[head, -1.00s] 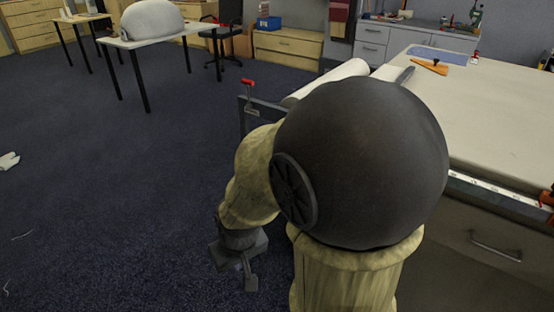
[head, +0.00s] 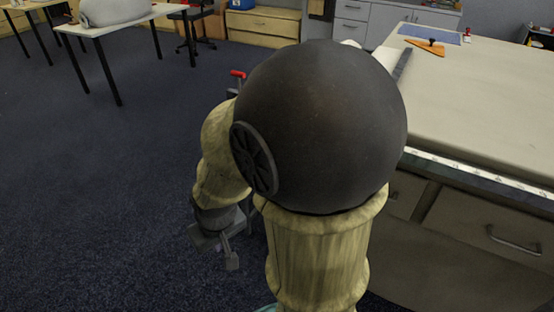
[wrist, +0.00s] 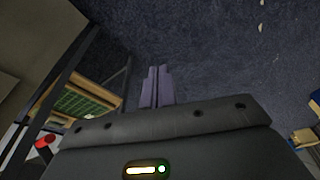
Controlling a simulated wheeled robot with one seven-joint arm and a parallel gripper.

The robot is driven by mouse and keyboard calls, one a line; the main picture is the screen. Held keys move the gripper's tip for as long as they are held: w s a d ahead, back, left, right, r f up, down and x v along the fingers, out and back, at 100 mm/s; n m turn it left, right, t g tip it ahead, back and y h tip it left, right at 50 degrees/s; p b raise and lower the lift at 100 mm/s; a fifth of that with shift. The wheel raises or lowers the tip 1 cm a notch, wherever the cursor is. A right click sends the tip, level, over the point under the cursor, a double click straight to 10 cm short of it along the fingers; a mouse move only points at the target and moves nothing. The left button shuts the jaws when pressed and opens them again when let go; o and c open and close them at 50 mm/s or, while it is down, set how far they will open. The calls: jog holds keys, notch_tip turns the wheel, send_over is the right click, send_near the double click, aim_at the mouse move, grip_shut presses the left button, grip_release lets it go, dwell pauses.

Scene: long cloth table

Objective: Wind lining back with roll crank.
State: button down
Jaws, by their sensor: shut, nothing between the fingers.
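The crank's red handle (head: 237,74) shows at the table's far left end, just past my arm. The rest of the crank and most of the roll are hidden behind my arm's large dark joint. A bit of white lining or roll (head: 384,57) shows past that joint. My gripper (head: 231,262) hangs low over the floor, left of the table, on the near side of the crank and apart from it. In the wrist view my gripper's fingers (wrist: 156,87) are together and empty, with carpet beyond. A red knob (wrist: 42,142), probably the crank handle, is at lower left there.
The long cloth table (head: 470,110) fills the right, with drawers below. An orange tool (head: 427,47) and a blue mat (head: 430,33) lie at its far end. The carpet (head: 100,200) at left is open. A white table (head: 110,28) stands at the back left.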

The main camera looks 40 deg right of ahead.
jog(key=w+d+f+n+t+h, duration=0.1)
jog(key=w+d+f+t+h, duration=0.15)
jog(key=w, duration=0.65)
jog(key=w+d+f+n+t+h, duration=0.2)
jog(key=w+d+t, duration=0.1)
jog(key=w, duration=0.6)
jog(key=s+d+r+n+g+h, duration=0.1)
jog(key=s+d+g+h, duration=0.1)
jog(key=d+h, duration=0.3)
jog(key=s+d+r+n+g+h, duration=0.1)
jog(key=s+d+n+g+h, duration=0.1)
jog(key=d+h, duration=0.3)
jog(key=h, duration=0.4)
jog(key=shift+s+d+r+n+g+p, duration=0.2)
jog(key=shift+r+n+g+p, duration=0.05)
jog(key=shift+n+g+p, duration=0.1)
jog(key=shift+h, duration=0.25)
jog(key=s+d+r+b, duration=0.1)
jog(key=d+b, duration=0.3)
jog(key=d, duration=0.7)
jog(key=shift+s+r, duration=0.4)
jog(key=shift+r, duration=0.4)
